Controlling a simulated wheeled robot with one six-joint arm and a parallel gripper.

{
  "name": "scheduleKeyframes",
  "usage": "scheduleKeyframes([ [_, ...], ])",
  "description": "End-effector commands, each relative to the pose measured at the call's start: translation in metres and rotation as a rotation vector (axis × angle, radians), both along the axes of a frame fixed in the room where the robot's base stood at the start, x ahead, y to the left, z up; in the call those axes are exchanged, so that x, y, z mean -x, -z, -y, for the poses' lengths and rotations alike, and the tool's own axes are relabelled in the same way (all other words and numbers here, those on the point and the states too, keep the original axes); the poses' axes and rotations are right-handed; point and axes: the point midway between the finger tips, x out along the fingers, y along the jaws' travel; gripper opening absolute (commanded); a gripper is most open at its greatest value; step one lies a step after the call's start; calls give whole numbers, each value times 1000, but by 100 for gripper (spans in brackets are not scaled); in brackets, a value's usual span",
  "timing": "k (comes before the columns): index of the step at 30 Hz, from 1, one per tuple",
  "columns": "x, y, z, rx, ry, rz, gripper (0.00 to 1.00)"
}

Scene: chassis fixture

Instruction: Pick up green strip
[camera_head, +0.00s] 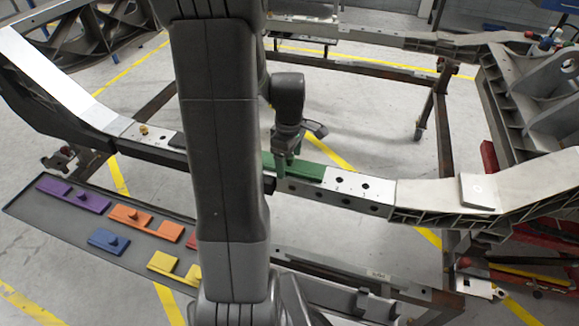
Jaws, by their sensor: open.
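The jaws are open. I cannot tell whether the fingers touch the strip or stand around it.
A grey tray (60,226) at lower left holds a purple strip (72,197), orange strips (147,222), a blue strip (108,240) and yellow pieces (163,262). A pale bracket (478,191) stands at right.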

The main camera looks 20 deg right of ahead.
Motion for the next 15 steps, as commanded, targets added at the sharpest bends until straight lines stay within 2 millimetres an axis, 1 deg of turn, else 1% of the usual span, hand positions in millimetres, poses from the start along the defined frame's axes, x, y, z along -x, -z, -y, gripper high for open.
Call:
scheduleKeyframes([
  [1,0,5,0,-1,0,-2,79],
  [3,0,6,0,0,0,0,79],
  [8,0,6,0,0,0,1,79],
  [9,0,6,0,0,0,1,77],
  [14,0,6,0,1,0,1,46],
  [15,0,6,0,1,0,1,38],
])
